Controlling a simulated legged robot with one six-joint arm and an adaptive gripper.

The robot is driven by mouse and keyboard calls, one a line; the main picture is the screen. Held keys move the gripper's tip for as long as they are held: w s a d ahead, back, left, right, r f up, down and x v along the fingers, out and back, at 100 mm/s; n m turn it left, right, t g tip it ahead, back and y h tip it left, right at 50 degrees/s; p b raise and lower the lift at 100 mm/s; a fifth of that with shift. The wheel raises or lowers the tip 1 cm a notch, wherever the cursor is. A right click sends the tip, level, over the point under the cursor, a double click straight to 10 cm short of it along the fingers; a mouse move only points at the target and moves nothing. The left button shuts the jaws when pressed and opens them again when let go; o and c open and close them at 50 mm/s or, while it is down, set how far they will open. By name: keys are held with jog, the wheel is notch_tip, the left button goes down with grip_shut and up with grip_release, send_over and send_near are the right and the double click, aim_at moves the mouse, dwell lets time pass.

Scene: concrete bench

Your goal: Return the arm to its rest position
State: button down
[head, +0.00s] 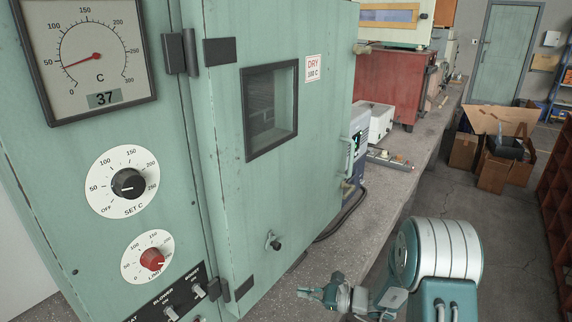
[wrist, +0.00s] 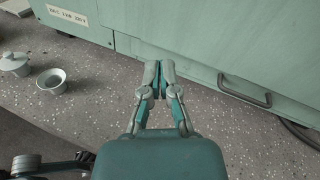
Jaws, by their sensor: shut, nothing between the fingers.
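My gripper (wrist: 158,68) is in the middle of the wrist view, with its two fingers together and nothing between them. It points toward the green oven's wall, above the speckled bench top. In the head view my gripper (head: 305,292) shows low in the centre, below the oven door's latch knob (head: 274,242). My arm is bent, and its large white and teal joint fills the lower right of the head view.
A green oven (head: 225,180) with dials and a windowed door fills the left. In the wrist view, a lidded crucible (wrist: 14,63) and an open cup (wrist: 52,80) stand left, and a dark handle (wrist: 245,95) right. Cardboard boxes (head: 492,165) sit on the floor.

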jog(key=s+a+r+n+g+h, duration=0.1)
jog(key=s+r+n+g+h, duration=0.45)
jog(key=s+r+n, duration=0.6)
jog(key=s+d+r+n+t+h, duration=0.3)
jog(key=s+d+r+h, duration=0.1)
jog(key=s, duration=0.3)
jog(key=s+d+r+n+t+h, duration=0.3)
jog(key=s+d+r+n+h, duration=0.1)
jog(key=s+d+r+h, duration=0.1)
jog(key=s+d+h, duration=0.1)
jog(key=s+d, duration=0.1)
jog(key=s, duration=0.1)
jog(key=shift+s+r, duration=0.15)
jog(key=shift+r, duration=0.15)
